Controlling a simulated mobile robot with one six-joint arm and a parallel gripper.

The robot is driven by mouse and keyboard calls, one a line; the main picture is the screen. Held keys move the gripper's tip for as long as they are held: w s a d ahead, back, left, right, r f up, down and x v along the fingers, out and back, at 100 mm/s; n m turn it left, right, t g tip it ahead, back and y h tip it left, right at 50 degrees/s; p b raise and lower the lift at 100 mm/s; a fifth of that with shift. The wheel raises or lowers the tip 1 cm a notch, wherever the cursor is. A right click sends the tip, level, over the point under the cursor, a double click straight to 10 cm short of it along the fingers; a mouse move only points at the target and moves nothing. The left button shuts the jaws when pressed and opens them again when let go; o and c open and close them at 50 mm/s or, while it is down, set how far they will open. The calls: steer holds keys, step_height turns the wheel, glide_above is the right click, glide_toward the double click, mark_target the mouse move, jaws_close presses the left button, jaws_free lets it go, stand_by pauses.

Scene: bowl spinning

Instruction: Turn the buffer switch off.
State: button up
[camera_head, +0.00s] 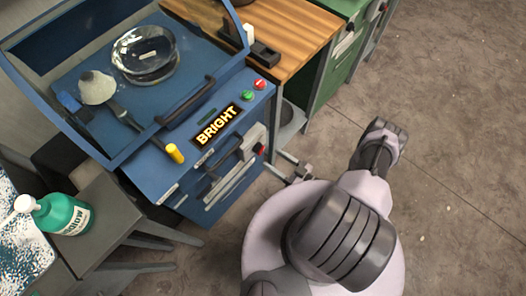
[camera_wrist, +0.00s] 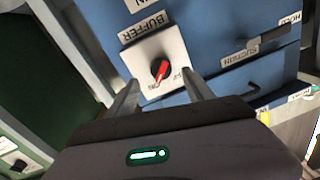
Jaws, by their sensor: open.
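The buffer switch is a red knob (camera_wrist: 160,70) with a dark round base on a pale square plate (camera_wrist: 145,50), under the label BUFFER, in the wrist view. My gripper (camera_wrist: 161,80) is open, with one finger on each side of the knob, and holds nothing. Contact with the plate or knob cannot be told.
A glass bowl (camera_head: 145,55) is inside. A green bottle (camera_head: 65,213) stands at lower left. Floor at right is clear.

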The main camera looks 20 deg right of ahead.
mark_target(259, 149)
steer(key=x, duration=0.5)
steer(key=shift+w+a, duration=0.25)
steer(key=shift+w, duration=0.05)
steer(key=shift+b, duration=0.3)
jaws_close()
